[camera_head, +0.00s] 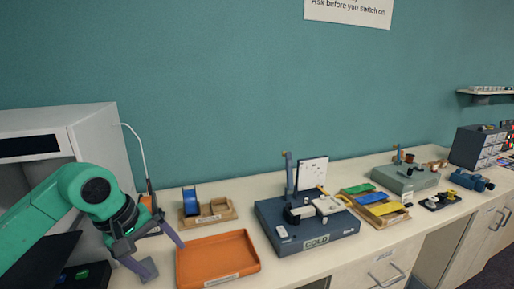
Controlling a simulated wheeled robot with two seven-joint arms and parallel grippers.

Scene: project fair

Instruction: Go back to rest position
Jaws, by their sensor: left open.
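My left gripper (160,252) is at the lower left, on a green arm that comes in from the left. My right gripper is not in view.
A grey-white cabinet (100,140) stands behind my left arm. A wooden holder with a blue item (190,200), a dark blue device marked COLD (315,240), coloured trays (370,198) and a grey-green device (405,178) line the worktop.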

